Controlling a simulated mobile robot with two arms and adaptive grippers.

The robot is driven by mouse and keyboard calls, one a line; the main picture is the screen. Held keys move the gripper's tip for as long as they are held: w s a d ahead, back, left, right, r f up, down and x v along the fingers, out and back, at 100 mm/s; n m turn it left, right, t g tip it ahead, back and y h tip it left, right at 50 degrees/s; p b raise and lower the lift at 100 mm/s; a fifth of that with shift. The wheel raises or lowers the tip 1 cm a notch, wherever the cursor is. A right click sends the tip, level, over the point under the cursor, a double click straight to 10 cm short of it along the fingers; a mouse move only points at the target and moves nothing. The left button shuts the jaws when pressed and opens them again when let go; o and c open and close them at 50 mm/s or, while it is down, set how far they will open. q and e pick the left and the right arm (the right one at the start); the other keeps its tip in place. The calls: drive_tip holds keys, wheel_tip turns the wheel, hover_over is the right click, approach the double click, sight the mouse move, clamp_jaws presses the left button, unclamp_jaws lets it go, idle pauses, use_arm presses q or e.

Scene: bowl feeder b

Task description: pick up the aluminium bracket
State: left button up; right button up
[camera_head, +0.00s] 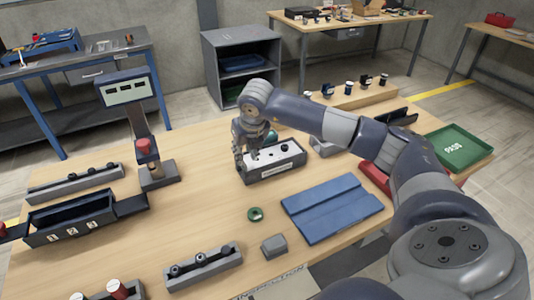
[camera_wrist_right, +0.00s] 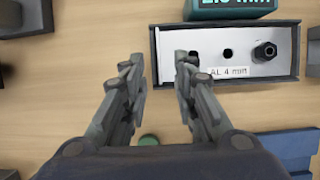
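A dark box with a white top (camera_head: 285,160) stands at the middle of the table. In the right wrist view the box (camera_wrist_right: 225,88) carries an "AL 4 mm" label, a dark hole and a black hex piece standing on the white top. My right gripper (camera_head: 243,160) is over the left end of this box. My left gripper is not in view.
A green block (camera_wrist_right: 228,8) marked in mm is behind the box. A post with a display (camera_head: 125,88) stands left, a green PASS tray (camera_head: 457,147) right.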

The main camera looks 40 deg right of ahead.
sight(244, 160)
drive_tip(key=shift+p+x, duration=0.35)
drive_tip(key=shift+x, duration=1.3)
drive_tip(key=shift+r, duration=0.1)
clamp_jaws()
